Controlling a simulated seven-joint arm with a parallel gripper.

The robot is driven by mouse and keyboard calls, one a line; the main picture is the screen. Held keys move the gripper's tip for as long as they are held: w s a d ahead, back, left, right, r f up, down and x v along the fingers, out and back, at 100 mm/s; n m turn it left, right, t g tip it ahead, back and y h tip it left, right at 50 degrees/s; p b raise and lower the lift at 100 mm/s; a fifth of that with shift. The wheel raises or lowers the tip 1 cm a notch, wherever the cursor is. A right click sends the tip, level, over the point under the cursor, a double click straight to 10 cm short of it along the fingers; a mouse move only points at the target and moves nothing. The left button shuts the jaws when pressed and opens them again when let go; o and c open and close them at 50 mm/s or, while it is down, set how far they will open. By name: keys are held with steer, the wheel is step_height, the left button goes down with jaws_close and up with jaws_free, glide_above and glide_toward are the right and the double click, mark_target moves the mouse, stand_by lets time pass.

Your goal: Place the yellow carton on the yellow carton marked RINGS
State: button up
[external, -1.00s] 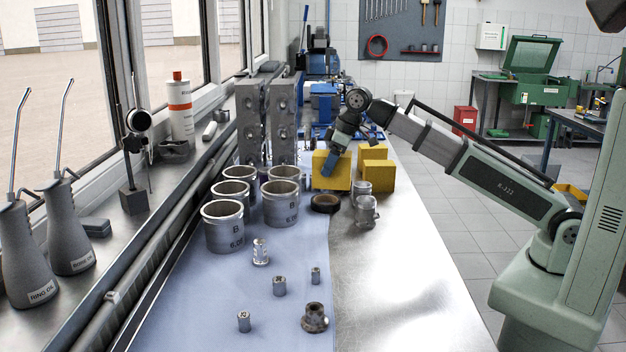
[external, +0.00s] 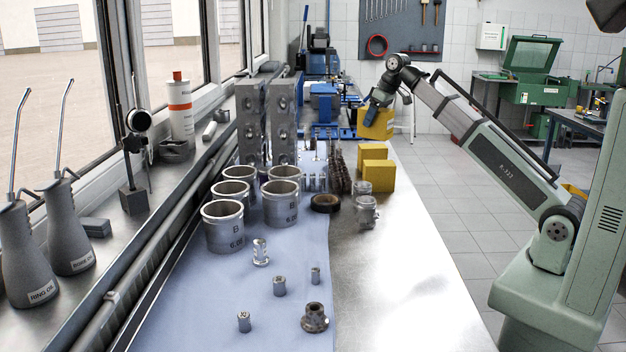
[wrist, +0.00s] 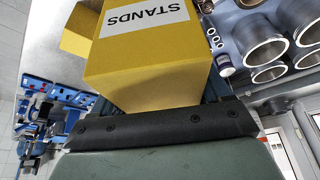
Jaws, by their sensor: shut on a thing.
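My gripper (external: 375,105) is shut on a yellow carton (external: 378,124) and holds it raised above the far part of the bench, slightly tilted. In the wrist view this carton (wrist: 150,75) fills the middle and carries a white label reading STANDS. Two more yellow cartons stand at the bench's right edge, a farther one (external: 373,151) and a nearer one (external: 379,178), just below and nearer than the held carton. Their labels are not visible, so I cannot tell which is marked RINGS. Part of a yellow carton (wrist: 84,28) also shows in the wrist view.
Small metal parts (external: 365,212) and a dark ring (external: 325,203) are close in front of the cartons. A row of dark parts (external: 340,172) is left of them. Several grey cylinders (external: 281,203) stand on the blue mat (external: 215,308). The bench's front right (external: 400,290) is clear.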

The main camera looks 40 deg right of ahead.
mark_target(392, 117)
steer(key=shift+s+d+r, duration=0.1)
steer(key=shift+d+r, duration=0.25)
steer(key=shift+d, duration=0.45)
steer(key=shift+s+a+r+n, duration=0.15)
steer(key=shift+s+n, duration=0.1)
steer(key=shift+s, duration=0.1)
steer(key=shift+s+a+r+n, duration=0.1)
steer(key=shift+s+a+n, duration=0.05)
steer(key=shift+s+n, duration=0.15)
steer(key=shift+s+f+n+y, duration=0.2)
steer(key=shift+s+n+y, duration=0.1)
steer(key=shift+s+n, duration=0.05)
steer(key=shift+f, duration=4.95)
steer(key=shift+f, duration=0.15)
steer(key=o, duration=1.2)
steer(key=v, duration=1.2)
steer(key=shift+w, duration=0.1)
